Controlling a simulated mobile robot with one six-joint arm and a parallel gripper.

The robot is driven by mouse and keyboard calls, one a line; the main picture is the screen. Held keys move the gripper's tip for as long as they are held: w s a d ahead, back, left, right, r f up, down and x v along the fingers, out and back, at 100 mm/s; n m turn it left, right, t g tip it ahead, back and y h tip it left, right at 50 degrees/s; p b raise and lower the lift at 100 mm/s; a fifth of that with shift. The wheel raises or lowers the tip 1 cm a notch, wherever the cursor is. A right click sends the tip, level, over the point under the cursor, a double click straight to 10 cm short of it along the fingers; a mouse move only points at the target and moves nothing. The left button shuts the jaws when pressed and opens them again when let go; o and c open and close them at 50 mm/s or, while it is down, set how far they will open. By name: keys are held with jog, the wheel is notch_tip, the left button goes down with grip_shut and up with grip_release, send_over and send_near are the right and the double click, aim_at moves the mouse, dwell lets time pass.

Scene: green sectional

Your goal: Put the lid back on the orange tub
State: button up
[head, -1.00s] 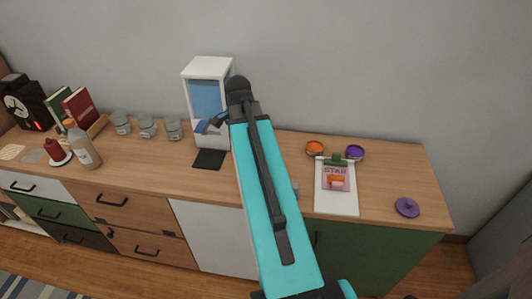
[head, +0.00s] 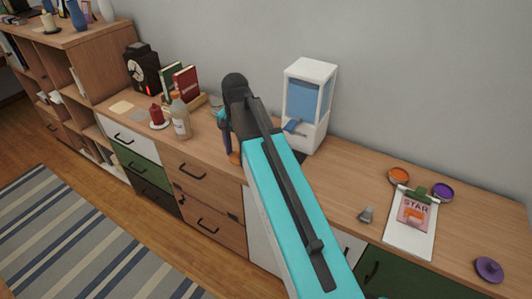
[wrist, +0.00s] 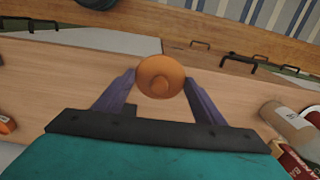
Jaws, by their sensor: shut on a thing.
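My gripper (head: 229,148) is shut on an orange round lid (wrist: 160,72) with a small knob. In the wrist view the lid sits between the two fingertips (wrist: 158,82). In the head view my arm mostly hides it; a sliver of orange shows below the wrist. The gripper is over the front part of the counter, left of the white dispenser. The orange tub (head: 398,175) stands uncovered on the counter at the right, far from my gripper, behind a clipboard.
A purple tub (head: 442,192) stands beside the orange one, and a purple lid (head: 489,270) lies at far right. The clipboard (head: 411,238), a small grey object (head: 366,215) and the dispenser (head: 308,105) are nearby. A bottle (head: 180,120) and books stand left.

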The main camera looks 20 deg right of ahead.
jog(key=a+n, duration=0.1)
jog(key=w+a+n, duration=0.1)
jog(key=a+n, duration=0.1)
jog(key=w+a+n, duration=0.1)
jog(key=shift+w+a+r+n, duration=0.1)
jog(key=shift+a+r+n, duration=0.2)
jog(key=shift+n, duration=0.1)
jog(key=shift+a, duration=0.15)
